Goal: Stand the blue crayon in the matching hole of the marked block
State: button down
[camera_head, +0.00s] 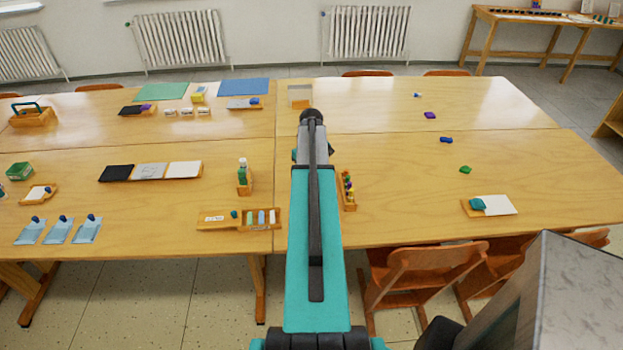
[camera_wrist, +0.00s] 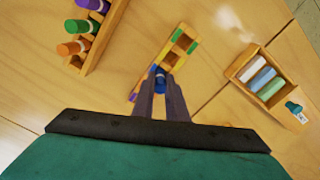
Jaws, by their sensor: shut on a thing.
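In the wrist view my gripper (camera_wrist: 160,82) is shut on the blue crayon (camera_wrist: 160,74), whose blue top shows between the fingertips. The marked block (camera_wrist: 178,50) is a narrow wooden strip with dark square holes and green, yellow and purple marks. The crayon is over or at the near part of this block. The fingers hide its lower end, so I cannot tell whether it is in a hole. In the head view my arm hides the gripper, the crayon and the block.
A wooden rack (camera_wrist: 108,30) of purple, green and orange crayons stands left of the block in the wrist view. A wooden tray (camera_wrist: 238,68) with chalk-like sticks is to the right.

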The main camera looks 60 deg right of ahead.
jog(key=c, duration=1.7)
grip_release()
jog(key=shift+o, duration=1.3)
jog(key=shift+r, duration=0.1)
jog(key=shift+r+p, duration=1.75)
jog(key=shift+r, duration=1.15)
